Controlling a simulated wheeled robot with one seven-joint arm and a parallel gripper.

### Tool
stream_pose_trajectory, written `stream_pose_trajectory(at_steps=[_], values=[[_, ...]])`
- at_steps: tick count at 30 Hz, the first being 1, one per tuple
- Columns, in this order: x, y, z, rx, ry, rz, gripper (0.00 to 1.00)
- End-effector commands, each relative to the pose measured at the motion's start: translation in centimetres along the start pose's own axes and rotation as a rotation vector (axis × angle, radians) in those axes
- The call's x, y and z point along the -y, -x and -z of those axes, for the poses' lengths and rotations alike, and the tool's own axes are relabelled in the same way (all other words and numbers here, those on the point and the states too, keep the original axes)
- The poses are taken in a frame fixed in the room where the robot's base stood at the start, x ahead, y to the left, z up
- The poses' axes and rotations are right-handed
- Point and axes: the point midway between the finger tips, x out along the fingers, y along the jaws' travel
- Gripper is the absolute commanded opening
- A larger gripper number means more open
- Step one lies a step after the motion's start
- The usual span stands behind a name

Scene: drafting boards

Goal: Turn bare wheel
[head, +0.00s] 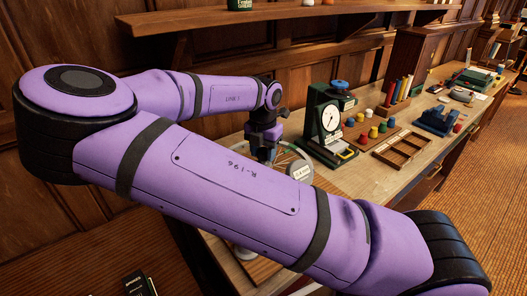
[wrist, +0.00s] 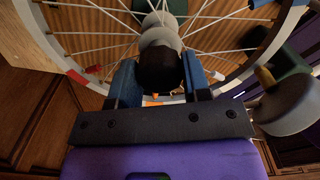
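The bare wheel (wrist: 78,77) fills the top of the wrist view, with a pale rim and thin spokes meeting at a grey hub (wrist: 160,38). A dark round end piece (wrist: 160,70) sticks out from the hub toward me. My gripper (wrist: 160,80) has its two blue fingers apart, one on each side of this piece. I see no clear gap, but cannot tell whether they press on it. In the head view, my gripper (head: 264,152) is at the wheel (head: 306,156), most of which my arm hides.
A dark green stand with a white dial (head: 328,119) is just right of the wheel. Beyond it are coloured pegs (head: 373,130), a wooden compartment tray (head: 403,149) and a blue block (head: 434,121). A shelf (head: 280,22) runs above the bench.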

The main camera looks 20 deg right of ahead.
Motion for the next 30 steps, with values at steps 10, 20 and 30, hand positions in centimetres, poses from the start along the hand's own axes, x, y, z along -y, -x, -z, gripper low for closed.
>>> stream_pose_trajectory(at_steps=[10,20,30], values=[[0.0,0.0,0.0,0.0,0.001,0.0,0.69],[0.0,3.0,0.0,0.004,0.001,0.001,0.69],[-0.1,9.0,0.0,0.001,0.001,-0.001,0.69]])
